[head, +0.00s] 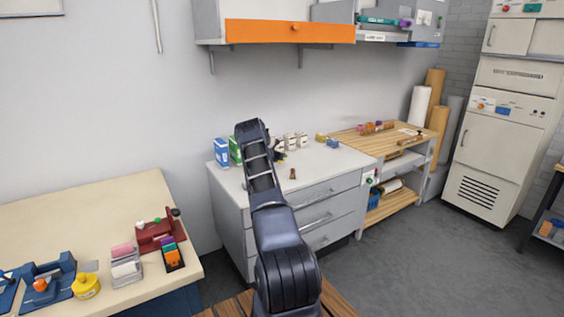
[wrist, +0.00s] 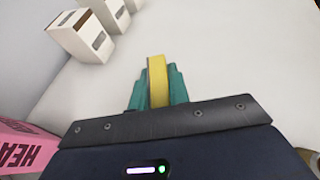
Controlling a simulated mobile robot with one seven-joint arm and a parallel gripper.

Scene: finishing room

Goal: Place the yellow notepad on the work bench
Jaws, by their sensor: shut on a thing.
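The yellow notepad (wrist: 157,82) shows edge-on in the wrist view, as a narrow upright strip between two teal fingers. My gripper (wrist: 158,90) is shut on it. Below is the white top of a grey drawer cabinet (head: 330,160); I cannot tell whether the notepad touches it. In the head view my arm hides the notepad and most of the gripper. Two surfaces could be the work bench: a beige-topped table (head: 60,215) at left and a wood-topped bench (head: 370,143) at right. I cannot tell which one is meant.
White boxes (wrist: 82,35) stand near the wall, and a pink box (wrist: 25,148) is close at left in the wrist view. A blue carton (head: 221,152) stands on the cabinet. An orange-fronted wall shelf (head: 290,32) hangs above.

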